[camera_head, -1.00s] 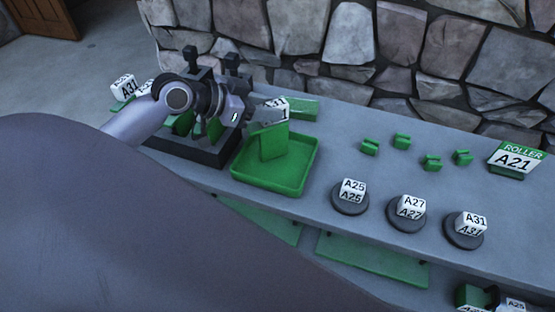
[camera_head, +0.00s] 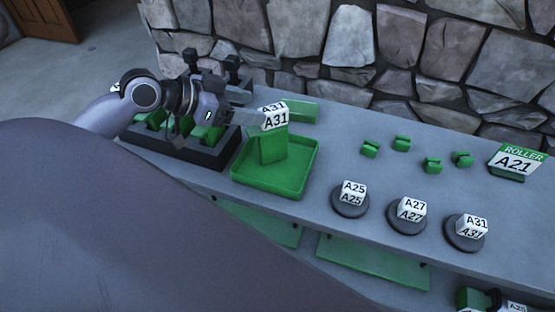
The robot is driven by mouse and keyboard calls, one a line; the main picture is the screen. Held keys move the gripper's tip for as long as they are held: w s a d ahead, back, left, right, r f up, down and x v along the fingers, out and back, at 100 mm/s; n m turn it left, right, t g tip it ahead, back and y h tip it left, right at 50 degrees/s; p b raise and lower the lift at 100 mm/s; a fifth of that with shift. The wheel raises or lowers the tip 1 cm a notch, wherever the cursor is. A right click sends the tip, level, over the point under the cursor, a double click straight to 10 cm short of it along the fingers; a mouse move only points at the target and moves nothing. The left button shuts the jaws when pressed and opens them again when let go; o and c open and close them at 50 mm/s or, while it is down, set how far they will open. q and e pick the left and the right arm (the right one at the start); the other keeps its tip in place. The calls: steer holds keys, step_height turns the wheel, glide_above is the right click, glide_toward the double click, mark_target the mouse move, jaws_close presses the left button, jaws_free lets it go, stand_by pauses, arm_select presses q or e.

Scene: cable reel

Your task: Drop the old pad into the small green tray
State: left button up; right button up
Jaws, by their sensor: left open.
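The small green tray (camera_head: 305,170) sits on the grey bench, right of the dark rack. A green pad (camera_head: 272,148) with a white A31 label block on top stands upright in the tray; I take it to be the old pad. My left gripper (camera_head: 252,108) is just left of the label, over the gap between rack and tray. Its fingers point right and are open, with nothing seen between them. Whether a fingertip still touches the label I cannot tell. My right gripper is not in view.
A dark rack (camera_head: 205,156) with green pieces stands below my left gripper. Behind the tray lies a flat green piece (camera_head: 300,112). A stone wall closes the back.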

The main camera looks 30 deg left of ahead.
arm_select(q)
steer(key=shift+v, duration=1.15)
